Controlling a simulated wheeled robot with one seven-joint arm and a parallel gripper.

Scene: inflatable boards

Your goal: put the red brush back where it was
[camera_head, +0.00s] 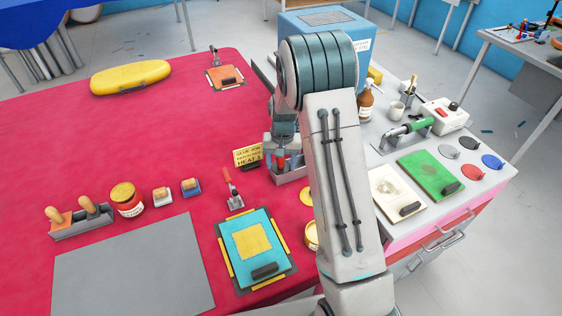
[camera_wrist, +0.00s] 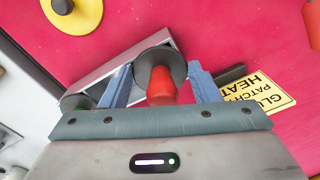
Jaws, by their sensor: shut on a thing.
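In the head view, my gripper (camera_head: 283,152) points down over the holder (camera_head: 291,178), and a bit of the red brush (camera_head: 281,163) shows. My arm hides part of the holder there.
A yellow glue sign (camera_head: 248,156) stands just left of the holder. The red table's middle is clear.

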